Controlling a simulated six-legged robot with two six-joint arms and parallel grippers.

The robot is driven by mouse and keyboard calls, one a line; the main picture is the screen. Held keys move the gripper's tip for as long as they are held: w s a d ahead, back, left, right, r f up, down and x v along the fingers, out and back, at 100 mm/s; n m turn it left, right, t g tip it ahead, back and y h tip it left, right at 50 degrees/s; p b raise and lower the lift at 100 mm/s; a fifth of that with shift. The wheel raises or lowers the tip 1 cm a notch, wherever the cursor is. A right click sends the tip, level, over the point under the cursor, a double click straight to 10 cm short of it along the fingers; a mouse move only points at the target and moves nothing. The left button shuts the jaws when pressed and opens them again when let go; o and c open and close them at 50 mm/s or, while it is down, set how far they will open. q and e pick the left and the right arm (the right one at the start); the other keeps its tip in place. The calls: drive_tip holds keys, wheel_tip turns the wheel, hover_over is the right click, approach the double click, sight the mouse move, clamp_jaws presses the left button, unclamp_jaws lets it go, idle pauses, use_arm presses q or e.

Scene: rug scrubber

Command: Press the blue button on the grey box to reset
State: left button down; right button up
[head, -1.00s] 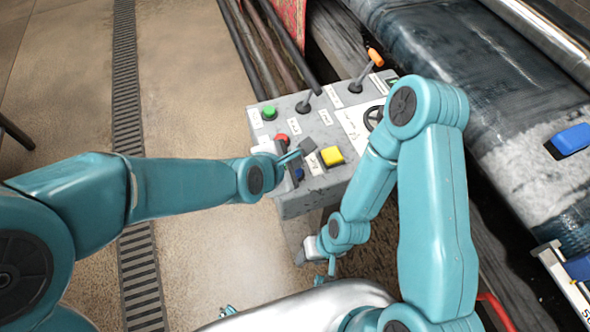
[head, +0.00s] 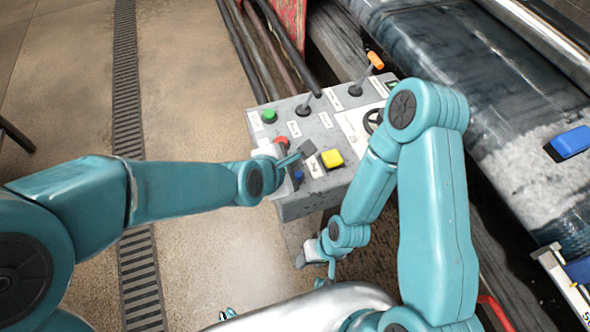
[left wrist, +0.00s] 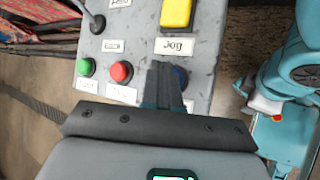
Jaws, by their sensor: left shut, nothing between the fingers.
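The grey box (head: 292,208) stands in the middle of the head view, its sloped top carrying several buttons. The blue button (head: 299,175) is near the box's front edge, partly hidden by my left gripper (head: 298,158). In the left wrist view the blue button (left wrist: 181,75) shows just right of my shut, empty fingers (left wrist: 164,72), which cover part of it. I cannot tell whether the fingers touch it. My right gripper (head: 316,258) hangs low in front of the box, small and partly seen; I cannot tell its jaw state.
A yellow button (head: 332,158), a red button (head: 281,141) and a green button (head: 269,116) sit near the blue one. Levers (head: 305,104) rise at the back of the box. A large roller (head: 450,60) lies to the right.

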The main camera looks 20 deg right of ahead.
use_arm(q)
drive_tip(key=shift+f, duration=0.1)
idle(0.7)
drive_tip(key=shift+f+b, duration=0.35)
drive_tip(key=shift+b, duration=0.35)
drive_tip(key=shift+f+b, duration=0.5)
drive_tip(key=shift+b, duration=0.1)
idle(0.4)
drive_tip(key=shift+r, duration=0.1)
idle(0.3)
drive_tip(key=shift+r+p, duration=0.8)
drive_tip(key=shift+r, duration=0.05)
wheel_tip(320, 180, up, 5)
drive_tip(key=p, duration=0.4)
drive_tip(key=shift+r+p, duration=0.1)
drive_tip(key=shift+p, duration=0.25)
